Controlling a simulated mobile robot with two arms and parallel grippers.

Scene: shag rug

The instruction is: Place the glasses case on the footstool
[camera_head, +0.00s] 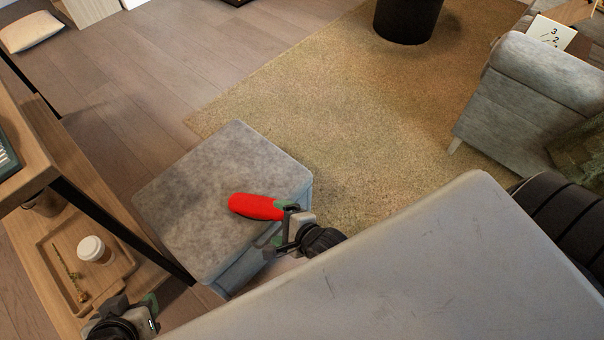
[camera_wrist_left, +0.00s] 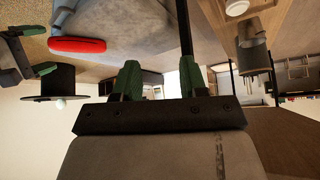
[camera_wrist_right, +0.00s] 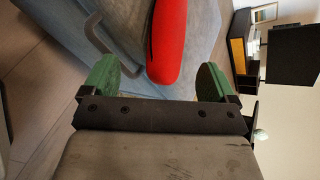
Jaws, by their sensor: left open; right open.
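The red glasses case (camera_head: 257,206) lies on the grey top of the footstool (camera_head: 195,190), near its right edge. My right gripper (camera_head: 279,222) is open at the case's near end. In the right wrist view the rounded end of the case (camera_wrist_right: 168,45) reaches between the two spread green fingers, with a gap to each. The footstool (camera_wrist_right: 110,20) shows behind it. My left gripper (camera_head: 137,308) is open and empty, low at the left by the shelf. In the left wrist view the case (camera_wrist_left: 77,45) is far off at upper left.
A wooden shelf unit (camera_head: 75,190) stands left of the footstool, with a tray (camera_head: 122,262) holding a white-lidded cup (camera_head: 93,249). A beige rug (camera_head: 340,110) lies behind. A grey sofa (camera_head: 530,100) is at right. Open floor (camera_head: 150,80) lies beyond the footstool.

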